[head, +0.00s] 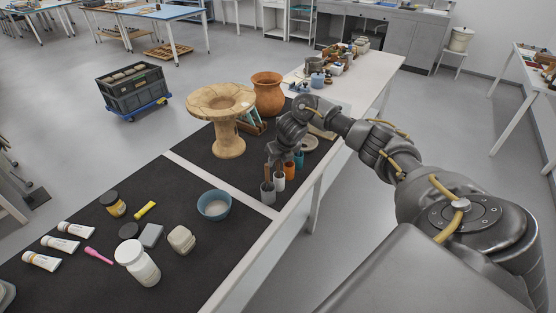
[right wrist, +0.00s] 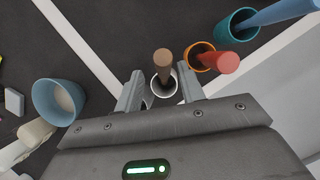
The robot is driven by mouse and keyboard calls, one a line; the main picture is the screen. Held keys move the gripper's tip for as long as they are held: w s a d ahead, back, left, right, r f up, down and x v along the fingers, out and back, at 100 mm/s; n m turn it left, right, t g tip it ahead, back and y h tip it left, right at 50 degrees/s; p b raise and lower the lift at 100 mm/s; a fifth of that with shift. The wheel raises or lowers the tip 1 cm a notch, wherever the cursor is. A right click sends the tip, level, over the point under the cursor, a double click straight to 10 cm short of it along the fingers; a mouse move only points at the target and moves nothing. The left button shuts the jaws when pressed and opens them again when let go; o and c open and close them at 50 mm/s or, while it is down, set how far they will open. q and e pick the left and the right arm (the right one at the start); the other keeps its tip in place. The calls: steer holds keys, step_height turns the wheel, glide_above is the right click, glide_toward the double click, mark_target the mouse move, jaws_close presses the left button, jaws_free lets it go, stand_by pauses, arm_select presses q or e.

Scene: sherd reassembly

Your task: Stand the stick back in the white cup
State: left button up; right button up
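The white cup (head: 279,182) stands upright on the dark mat in a row of cups near the table's right edge. In the right wrist view the white cup (right wrist: 157,93) lies between my fingers, with a brown stick (right wrist: 163,60) standing in it, slightly tilted. My right gripper (right wrist: 160,72) is open, with a finger on each side of the stick and a visible gap to it. In the head view my right gripper (head: 276,161) is just above the cups and partly hides the sticks. My left gripper is in neither view.
An orange cup (right wrist: 197,50) with a red stick (right wrist: 228,63) and a teal cup (right wrist: 232,32) with a blue stick (right wrist: 275,14) stand close by. A blue bowl (head: 214,205), jars and tubes lie left; a clay stand (head: 229,140) is behind.

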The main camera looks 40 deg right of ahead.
steer(key=shift+r, duration=0.1)
steer(key=shift+s+r, duration=0.15)
steer(key=shift+r, duration=0.2)
steer(key=p+v, duration=0.2)
steer(key=v, duration=0.8)
steer(key=shift+f, duration=0.15)
